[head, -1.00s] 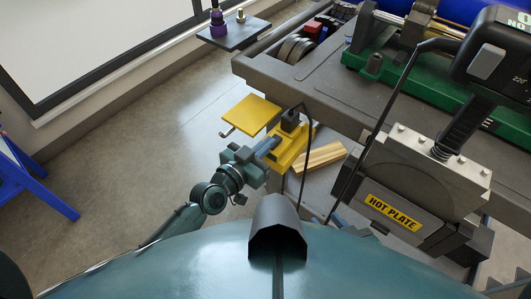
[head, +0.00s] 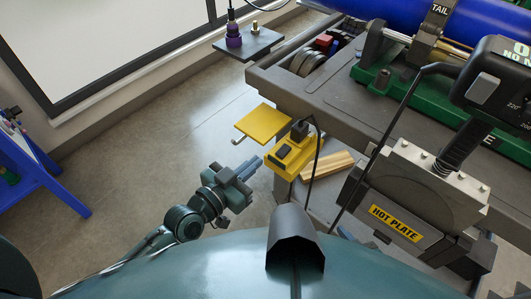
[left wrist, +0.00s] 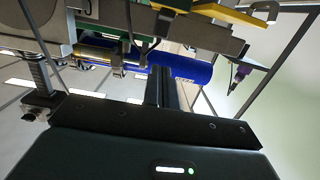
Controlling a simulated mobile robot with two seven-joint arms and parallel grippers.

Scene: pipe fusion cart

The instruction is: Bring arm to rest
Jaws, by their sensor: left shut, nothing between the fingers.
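My left gripper (head: 254,164) is in the head view, left of the middle, with its arm coming in from the lower left. Its fingers are shut together with nothing between them. Its tips point toward the yellow block (head: 290,154) on the cart's near corner, with a small gap between them. In the left wrist view the dark closed fingers (left wrist: 163,87) point away from the camera, with the blue pipe (left wrist: 185,66) behind them. My right gripper is not in view.
The grey cart (head: 350,100) carries the hot plate unit (head: 395,210), a green machine bed (head: 390,97) and a hanging cable. A yellow plate (head: 263,122) juts out from its side. A blue stand (head: 40,180) is at the far left. Open floor (head: 150,150) lies between.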

